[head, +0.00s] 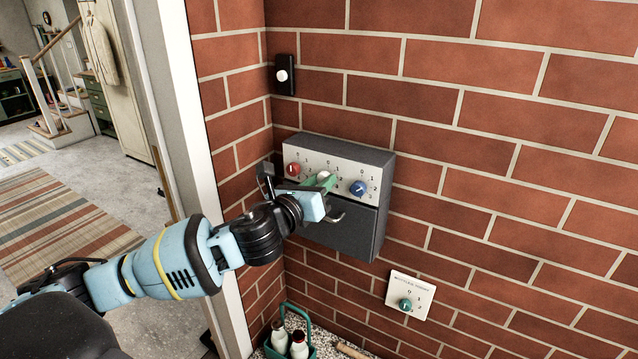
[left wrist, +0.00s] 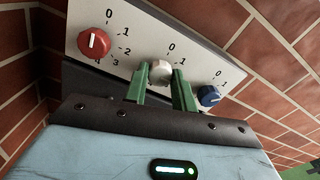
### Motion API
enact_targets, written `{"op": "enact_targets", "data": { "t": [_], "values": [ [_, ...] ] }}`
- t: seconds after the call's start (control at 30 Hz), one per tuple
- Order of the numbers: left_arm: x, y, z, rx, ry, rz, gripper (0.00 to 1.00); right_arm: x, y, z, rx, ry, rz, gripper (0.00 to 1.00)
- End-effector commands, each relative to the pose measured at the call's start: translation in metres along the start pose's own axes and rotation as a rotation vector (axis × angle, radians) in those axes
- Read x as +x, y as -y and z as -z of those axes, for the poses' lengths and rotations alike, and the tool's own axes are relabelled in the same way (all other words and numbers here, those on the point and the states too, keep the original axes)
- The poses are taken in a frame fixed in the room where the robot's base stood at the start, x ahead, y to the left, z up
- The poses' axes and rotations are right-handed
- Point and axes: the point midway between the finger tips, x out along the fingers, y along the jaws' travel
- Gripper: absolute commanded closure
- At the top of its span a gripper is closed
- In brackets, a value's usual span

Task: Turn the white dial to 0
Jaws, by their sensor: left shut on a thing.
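The white dial (head: 323,175) is the middle one of three on the pale face of a grey box (head: 377,200) on the brick wall. In the left wrist view the white dial (left wrist: 161,72) sits between the two green fingers of my left gripper (left wrist: 162,84). My left gripper (head: 320,181) is shut on it in the head view too. A 0 and a 1 show above the dial; the fingers hide other marks. I cannot tell which number it points to. My right gripper is in neither view.
A red dial (head: 293,169) is left of the white one, and a blue dial (head: 358,188) right. A wall switch (head: 285,76) is above the box. A plate with a teal dial (head: 405,305) is lower right. A bottle carrier (head: 311,345) stands below.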

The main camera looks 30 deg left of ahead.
Motion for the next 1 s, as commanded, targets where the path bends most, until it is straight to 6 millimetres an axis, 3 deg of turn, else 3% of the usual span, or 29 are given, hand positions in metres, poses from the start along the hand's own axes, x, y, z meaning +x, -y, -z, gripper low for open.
{"op": "enact_targets", "data": {
  "t": [0.47, 1.0],
  "values": [
    [0.0, 0.0005, 0.0007, -0.114, -0.001, 0.001, 0.96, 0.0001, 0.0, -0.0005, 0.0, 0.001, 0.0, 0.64],
    [-0.0001, 0.0005, 0.0008, -0.597, -0.002, 0.0, 0.96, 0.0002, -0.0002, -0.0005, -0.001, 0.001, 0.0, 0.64]
  ]
}}
